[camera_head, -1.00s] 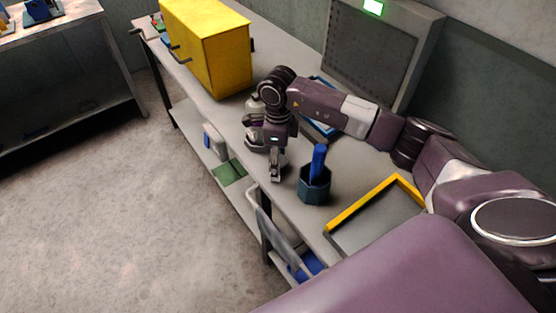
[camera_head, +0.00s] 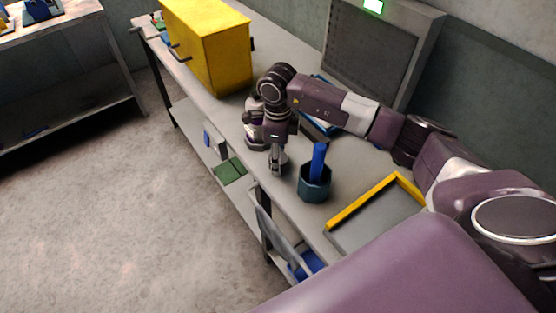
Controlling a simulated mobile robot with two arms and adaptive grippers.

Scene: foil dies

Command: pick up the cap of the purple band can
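My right arm comes in from the right over the workbench, and its gripper (camera_head: 277,162) points down near the bench's front edge. A pale can with a dark purplish band (camera_head: 252,136) stands just left of and behind the gripper, mostly covered by my wrist. Its cap cannot be made out. The fingers are small and seen edge-on, so I cannot tell whether they are open or hold anything. My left gripper is not in view.
A dark blue cup (camera_head: 314,188) with a blue handle in it stands right of the gripper. A yellow-edged tray (camera_head: 372,206) lies nearer me. A yellow cabinet (camera_head: 218,50) stands further along the bench, and a grey panel (camera_head: 372,52) is at the back.

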